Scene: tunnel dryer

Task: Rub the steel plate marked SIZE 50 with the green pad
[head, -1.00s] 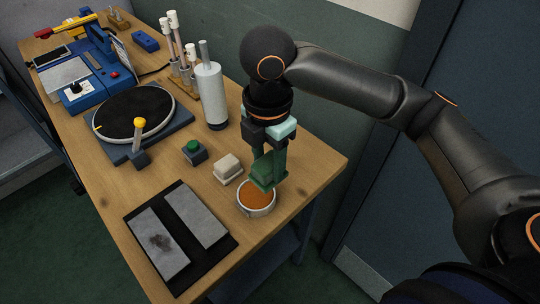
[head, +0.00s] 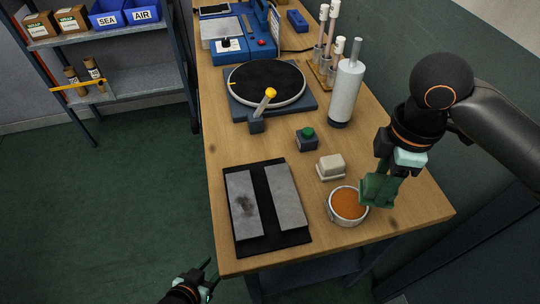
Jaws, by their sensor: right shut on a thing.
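My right gripper (head: 388,176) is shut on the green pad (head: 377,191) and holds it at the right edge of a round dish of orange stuff (head: 348,204). I cannot tell whether the pad touches the dish. Two grey steel plates lie side by side on a black mat (head: 262,190). The left plate (head: 243,212) has a dark smudge; the right plate (head: 286,195) looks clean. No SIZE 50 mark is legible on either. My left gripper (head: 209,275) is open and empty, low beyond the table's left side.
A cream block (head: 330,167) and a green button box (head: 307,139) stand behind the dish. Farther back are a black round turntable (head: 267,84), a white bottle (head: 346,88) and a blue machine (head: 234,42). A shelf with bins (head: 122,14) stands at the left.

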